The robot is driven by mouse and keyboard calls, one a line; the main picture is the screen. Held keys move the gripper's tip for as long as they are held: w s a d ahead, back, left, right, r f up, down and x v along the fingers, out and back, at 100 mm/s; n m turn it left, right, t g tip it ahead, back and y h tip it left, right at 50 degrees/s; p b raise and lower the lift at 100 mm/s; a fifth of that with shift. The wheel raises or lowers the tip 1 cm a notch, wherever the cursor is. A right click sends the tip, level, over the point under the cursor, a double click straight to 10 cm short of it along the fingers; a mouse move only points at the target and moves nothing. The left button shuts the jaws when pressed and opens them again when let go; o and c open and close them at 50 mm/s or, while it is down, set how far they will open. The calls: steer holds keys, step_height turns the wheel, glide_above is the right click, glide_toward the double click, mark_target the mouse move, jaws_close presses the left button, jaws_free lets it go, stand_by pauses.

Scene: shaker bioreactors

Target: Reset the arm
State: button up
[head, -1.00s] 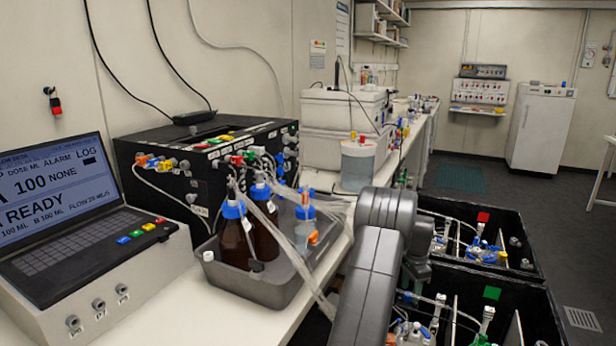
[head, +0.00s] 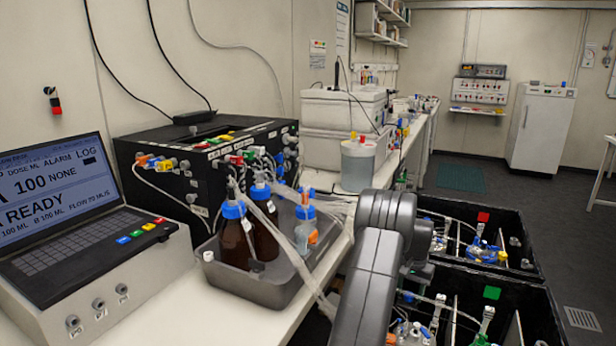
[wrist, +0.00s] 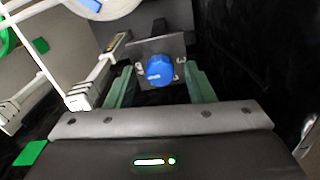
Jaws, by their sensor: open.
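My gripper (wrist: 160,88) shows in the wrist view with its two green fingers apart. A blue round knob (wrist: 160,69) on a grey plate (wrist: 150,47) appears between the fingertips, beyond them; I cannot tell whether the fingers touch the plate.
Two open black boxes with tubing and fittings stand at right, one with a green square (head: 492,293), one with a red square (head: 483,217). A grey tray (head: 262,292) with brown bottles (head: 235,240) stands left of my arm.

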steer(key=n, duration=1.2)
steer(key=shift+n, duration=0.4)
steer(key=shift+s+a, duration=0.1)
